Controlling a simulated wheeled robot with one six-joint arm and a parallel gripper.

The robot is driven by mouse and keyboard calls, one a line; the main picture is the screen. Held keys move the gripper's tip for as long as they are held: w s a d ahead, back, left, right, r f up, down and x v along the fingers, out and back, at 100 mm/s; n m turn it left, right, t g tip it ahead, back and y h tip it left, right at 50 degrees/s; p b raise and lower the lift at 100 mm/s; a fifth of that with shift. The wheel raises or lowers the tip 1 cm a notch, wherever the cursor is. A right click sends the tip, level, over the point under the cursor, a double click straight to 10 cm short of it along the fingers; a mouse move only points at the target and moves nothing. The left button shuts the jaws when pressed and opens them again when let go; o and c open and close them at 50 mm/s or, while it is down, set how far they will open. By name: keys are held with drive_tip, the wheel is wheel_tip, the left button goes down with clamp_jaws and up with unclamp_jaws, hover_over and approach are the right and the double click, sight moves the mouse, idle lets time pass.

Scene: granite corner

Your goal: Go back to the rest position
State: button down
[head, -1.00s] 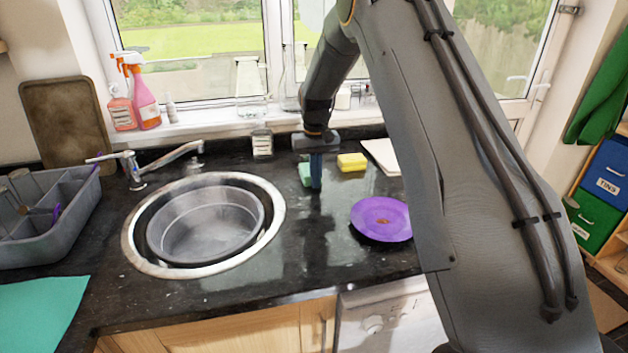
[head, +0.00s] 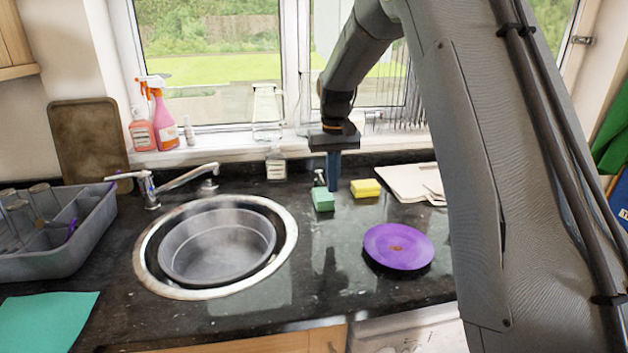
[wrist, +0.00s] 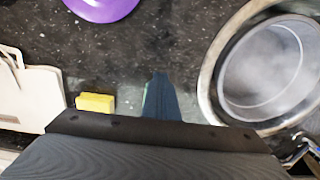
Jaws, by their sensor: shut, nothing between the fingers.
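My gripper (head: 333,172) points down above the black counter (head: 300,300), near the back between the sink and the purple plate. Its blue fingers are together and hold nothing; they also show in the wrist view (wrist: 160,95).
A round sink holds a grey basin (head: 217,245), with a tap (head: 180,182) behind it. A grey caddy (head: 60,235) stands at left, and pale boards (head: 412,180) lie at back right. Spray bottles (head: 163,120) stand on the sill. The counter between sink and plate is clear.

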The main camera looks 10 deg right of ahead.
drive_tip(key=s+f, duration=0.3)
drive_tip(key=s, duration=1.2)
drive_tip(key=s+f+t, duration=0.1)
drive_tip(key=s+f, duration=0.2)
drive_tip(key=s, duration=1.3)
drive_tip(key=shift+s, duration=0.25)
